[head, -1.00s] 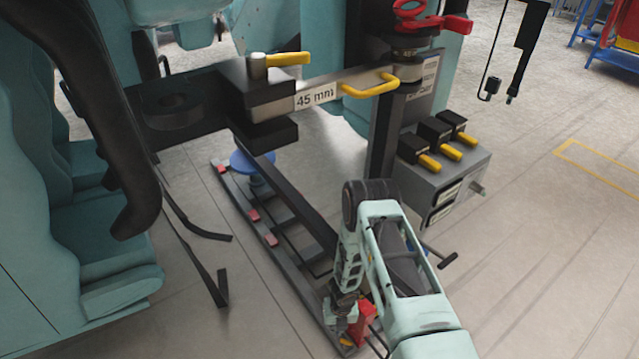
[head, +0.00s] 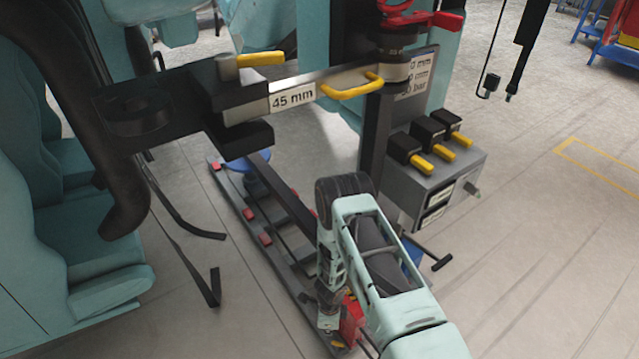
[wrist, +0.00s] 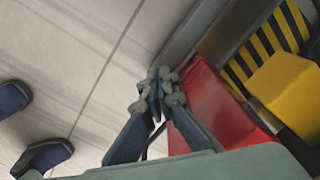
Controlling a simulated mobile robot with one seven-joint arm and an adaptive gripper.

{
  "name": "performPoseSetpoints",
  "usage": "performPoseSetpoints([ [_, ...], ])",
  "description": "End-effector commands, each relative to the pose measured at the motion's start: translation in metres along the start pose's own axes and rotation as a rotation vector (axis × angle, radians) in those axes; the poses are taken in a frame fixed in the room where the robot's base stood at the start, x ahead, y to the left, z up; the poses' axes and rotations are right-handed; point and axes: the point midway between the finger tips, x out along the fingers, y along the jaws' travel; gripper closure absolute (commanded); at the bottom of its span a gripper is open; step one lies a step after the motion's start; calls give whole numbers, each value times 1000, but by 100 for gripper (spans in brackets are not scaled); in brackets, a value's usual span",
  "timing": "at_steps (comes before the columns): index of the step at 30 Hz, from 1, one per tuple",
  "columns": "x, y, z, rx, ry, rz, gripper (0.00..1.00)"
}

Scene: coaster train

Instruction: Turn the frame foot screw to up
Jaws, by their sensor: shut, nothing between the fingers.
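My gripper (head: 328,322) is low at the near end of the dark floor rail (head: 262,250), beside a red block (head: 351,320). The wrist view shows its fingers (wrist: 158,88) brought together with nothing between them, just left of the red block (wrist: 208,103). A yellow block (wrist: 285,90) is to the right of the red one. I cannot pick out the frame foot screw for sure. A black T-shaped bar (head: 441,262) sticks out right of my arm, near a blue part (head: 412,252) partly hidden by the arm. A blue disc (head: 247,164) stands farther back on the rail.
A black frame arm labelled 45 mm (head: 292,97) with a yellow handle (head: 352,87) crosses above the rail. A grey box with yellow levers (head: 437,180) stands right of the post. Dark straps (head: 205,270) hang at left.

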Motion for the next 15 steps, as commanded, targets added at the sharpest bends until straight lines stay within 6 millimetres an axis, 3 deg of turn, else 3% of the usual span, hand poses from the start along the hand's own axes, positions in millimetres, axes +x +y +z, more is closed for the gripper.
performPoseSetpoints([
  [6, 0, 2, 3, -147, 3, 2, 100],
  [15, 15, 3, 3, -171, 3, 3, 100],
])
